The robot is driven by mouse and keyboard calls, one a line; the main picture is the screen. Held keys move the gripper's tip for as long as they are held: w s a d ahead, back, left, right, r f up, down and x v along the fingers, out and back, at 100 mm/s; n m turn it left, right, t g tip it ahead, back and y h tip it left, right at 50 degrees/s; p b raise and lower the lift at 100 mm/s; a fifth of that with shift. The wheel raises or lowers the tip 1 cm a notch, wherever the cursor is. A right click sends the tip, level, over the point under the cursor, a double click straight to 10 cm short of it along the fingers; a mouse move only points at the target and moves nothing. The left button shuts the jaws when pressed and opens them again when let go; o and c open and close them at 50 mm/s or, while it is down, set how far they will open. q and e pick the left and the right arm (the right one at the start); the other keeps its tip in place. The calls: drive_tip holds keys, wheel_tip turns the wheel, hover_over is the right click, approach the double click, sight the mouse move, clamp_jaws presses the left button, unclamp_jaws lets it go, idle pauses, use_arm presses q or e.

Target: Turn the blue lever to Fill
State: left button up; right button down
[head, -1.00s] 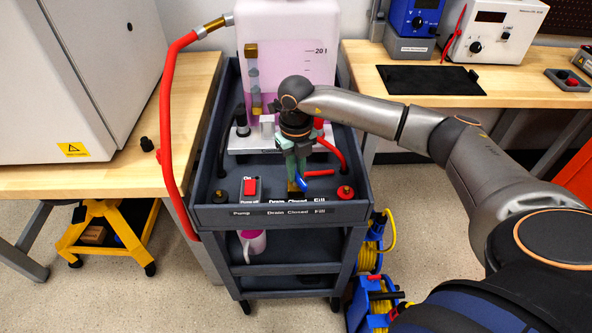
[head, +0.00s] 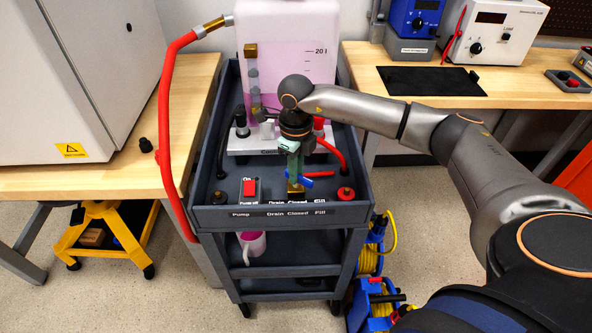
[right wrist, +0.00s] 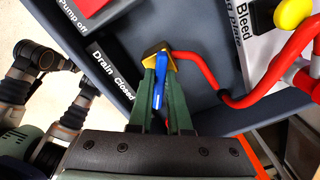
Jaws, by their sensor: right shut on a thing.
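The blue lever (head: 305,184) sits on a brass valve (head: 295,192) near the front of the cart's top tray. My right gripper (head: 296,174) comes down over it from above and is shut on the lever. In the right wrist view the lever (right wrist: 157,75) lies between the green fingers (right wrist: 160,92), with the brass valve (right wrist: 162,54) just beyond their tips. The labels Drain, Closed and Fill (head: 319,213) run along the front edge. The lever's blue end points to the right in the head view; the fingers hide part of it. My left gripper is not in view.
A red pump switch (head: 250,188) is left of the valve and a red-capped port (head: 345,193) right of it. A red hose (right wrist: 200,70) runs close to the fingers. The pink-filled tank (head: 290,60) stands behind my gripper.

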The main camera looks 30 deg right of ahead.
drive_tip(key=c, duration=0.9)
unclamp_jaws()
drive_tip(key=shift+o, duration=0.2)
drive_tip(key=shift+r, duration=0.1)
wheel_tip(320, 180, up, 12)
drive_tip(key=shift+r+p, duration=0.2)
drive_tip(key=shift+p, duration=0.15)
